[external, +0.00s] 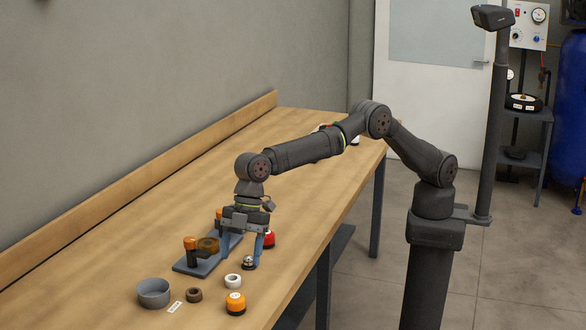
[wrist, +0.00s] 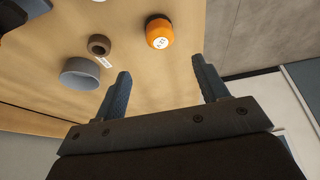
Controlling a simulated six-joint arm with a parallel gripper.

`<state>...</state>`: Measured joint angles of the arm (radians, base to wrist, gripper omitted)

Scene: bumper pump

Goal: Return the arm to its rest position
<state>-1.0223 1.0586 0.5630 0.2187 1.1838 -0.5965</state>
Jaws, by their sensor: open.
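My gripper (external: 242,254) is low over the wooden workbench (external: 120,224), pointing down with its two blue fingers spread. In the wrist view the open gripper (wrist: 162,67) has nothing between its fingers. My arm stretches from its base column at the right across the bench edge to the gripper. In the external view the gripper is beside a dark base plate (external: 190,267) with orange-topped posts, and its fingers partly hide that plate. A small silver-and-black object (external: 249,263) is by the right finger's tip; I cannot tell if they touch.
A grey bowl (external: 153,293), brown ring (external: 194,295), white ring (external: 233,281), white label (external: 174,308) and orange-capped object (external: 235,304) lie near the gripper. A red object (external: 268,239) is just right of it. The left bench is clear; the wall is behind.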

